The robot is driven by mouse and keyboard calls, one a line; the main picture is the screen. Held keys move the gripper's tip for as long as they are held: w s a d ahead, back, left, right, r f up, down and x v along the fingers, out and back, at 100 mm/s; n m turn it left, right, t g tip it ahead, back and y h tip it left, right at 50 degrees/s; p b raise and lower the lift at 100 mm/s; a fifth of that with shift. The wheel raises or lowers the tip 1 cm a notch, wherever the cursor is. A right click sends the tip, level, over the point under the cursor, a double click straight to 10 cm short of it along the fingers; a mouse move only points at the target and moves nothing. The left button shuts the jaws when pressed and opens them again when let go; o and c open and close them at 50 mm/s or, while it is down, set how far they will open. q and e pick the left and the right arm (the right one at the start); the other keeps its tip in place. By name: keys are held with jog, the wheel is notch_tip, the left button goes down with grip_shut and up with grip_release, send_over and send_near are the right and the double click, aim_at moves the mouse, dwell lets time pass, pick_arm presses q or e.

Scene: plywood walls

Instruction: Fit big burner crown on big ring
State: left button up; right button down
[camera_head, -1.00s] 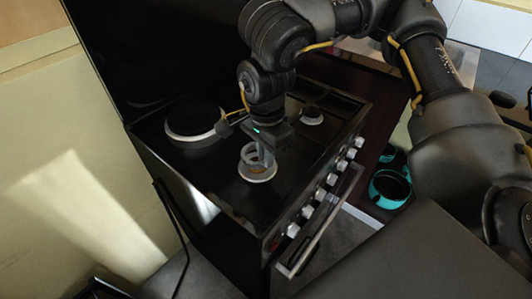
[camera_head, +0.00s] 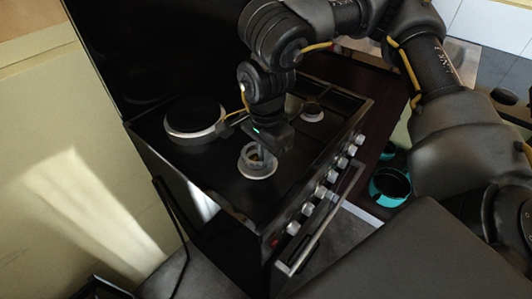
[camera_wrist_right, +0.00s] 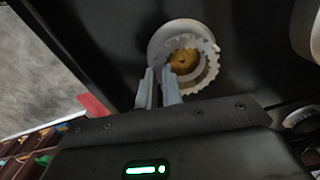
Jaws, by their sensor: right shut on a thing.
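My right gripper (camera_head: 263,152) points down over the front burner of the black stove. It is shut on the wall of the big burner crown (camera_head: 249,155), a pale grey toothed ring. The crown is just above or touching the big ring (camera_head: 258,173), a pale disc on the stove top; I cannot tell which. In the right wrist view, the crown (camera_wrist_right: 211,68) sits a little right of and below the centre of the big ring (camera_wrist_right: 160,40), with a brass centre (camera_wrist_right: 184,61) showing through it. My left gripper is not in view.
A large black round plate with a pale rim (camera_head: 192,120) lies at the stove's back left. A small burner (camera_head: 312,112) is at the right. Knobs and a handle (camera_head: 318,228) line the front edge. A teal pot (camera_head: 389,186) stands right of the stove.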

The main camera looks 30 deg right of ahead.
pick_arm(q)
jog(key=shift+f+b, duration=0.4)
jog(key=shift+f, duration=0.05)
pick_arm(e)
jog(key=shift+f, duration=0.75)
jog(key=c, duration=1.5)
grip_release()
